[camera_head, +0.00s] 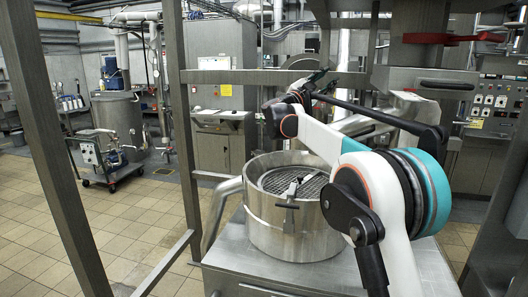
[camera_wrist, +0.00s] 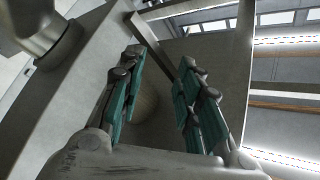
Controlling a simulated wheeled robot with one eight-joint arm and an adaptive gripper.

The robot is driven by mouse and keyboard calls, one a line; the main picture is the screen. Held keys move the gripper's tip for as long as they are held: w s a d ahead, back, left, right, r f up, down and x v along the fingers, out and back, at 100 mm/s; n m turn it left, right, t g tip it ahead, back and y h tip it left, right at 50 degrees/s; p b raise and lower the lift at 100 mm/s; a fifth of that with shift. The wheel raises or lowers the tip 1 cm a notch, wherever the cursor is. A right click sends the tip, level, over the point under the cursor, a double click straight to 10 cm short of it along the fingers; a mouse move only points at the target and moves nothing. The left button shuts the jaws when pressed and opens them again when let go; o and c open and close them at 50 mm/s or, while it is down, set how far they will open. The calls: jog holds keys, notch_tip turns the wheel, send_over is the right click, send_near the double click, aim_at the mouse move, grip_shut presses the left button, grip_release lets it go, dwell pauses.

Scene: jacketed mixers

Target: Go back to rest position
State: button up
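My gripper (camera_wrist: 160,63) fills the lower middle of the wrist view. Its two teal-padded fingers stand apart with a clear gap and nothing between them. A grey metal surface shows behind the fingers. In the head view my white and teal arm reaches up and left from the lower right, across the mixer vessel. The gripper end there is small and partly hidden behind the arm, above the vessel. The round steel mixer vessel (camera_head: 270,222) has a grated lid (camera_head: 274,181) and a small latch handle (camera_head: 287,205) at its front.
The vessel stands on a steel platform (camera_head: 232,268). Metal frame posts (camera_head: 50,130) rise at left and close behind the vessel. A grey control cabinet (camera_head: 222,95) stands behind, with a button panel (camera_head: 490,105) at right. A wheeled pump cart (camera_head: 105,160) stands at left; tiled floor is open there.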

jog(key=s+a+r+n+t+y+b, duration=0.2)
jog(key=s+a+n+t+y+b, duration=0.2)
jog(key=s+n+t+y, duration=0.5)
jog(key=s+a+f+n+g+y+b, duration=0.3)
jog(key=s+a+f+n+g+y, duration=0.1)
jog(key=s+f+n+y, duration=0.4)
jog(key=s+d+f+g+b, duration=0.2)
jog(key=s+f+g, duration=0.2)
jog(key=s+f, duration=0.9)
jog(key=s+d+f+n+g+b, duration=0.1)
jog(key=s+f+g, duration=0.3)
jog(key=s+f, duration=0.9)
jog(key=s+d+f+g+b, duration=0.3)
jog(key=s+f+g, duration=0.1)
jog(key=s+f, duration=1)
notch_tip(320, 180, down, 5)
jog(key=shift+d+r+n+b, duration=0.1)
jog(key=shift+d+n+b, duration=0.2)
jog(key=shift+d+b, duration=0.1)
jog(key=shift+s, duration=0.1)
